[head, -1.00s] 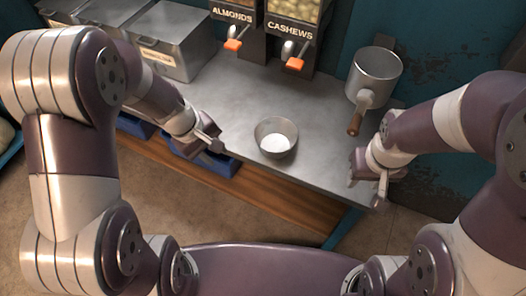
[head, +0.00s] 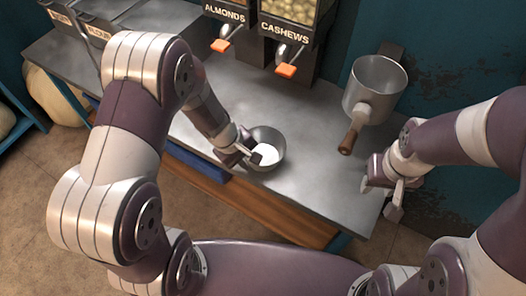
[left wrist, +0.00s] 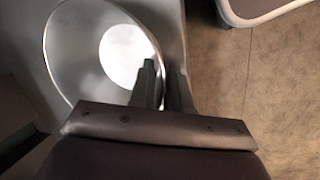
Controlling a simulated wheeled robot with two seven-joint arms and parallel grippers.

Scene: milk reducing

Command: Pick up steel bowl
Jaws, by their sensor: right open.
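The steel bowl (head: 273,139), with white contents, stands on the metal counter in the head view. It also shows at the upper left of the left wrist view (left wrist: 66,50). My left gripper (head: 247,154) is at the bowl's near left rim. In the left wrist view its two fingers (left wrist: 165,88) are close together, one inside the bowl and one outside, with the bowl wall between them. The contact itself is partly hidden. My right gripper (head: 392,195) is open and empty near the counter's right front edge, apart from the bowl.
A steel pot (head: 377,83) with a wooden handle is at the back right. Almond (head: 226,22) and cashew (head: 288,30) dispensers stand behind the bowl. A blue tray (head: 197,163) is below the counter's front edge. The counter (head: 315,170) right of the bowl is clear.

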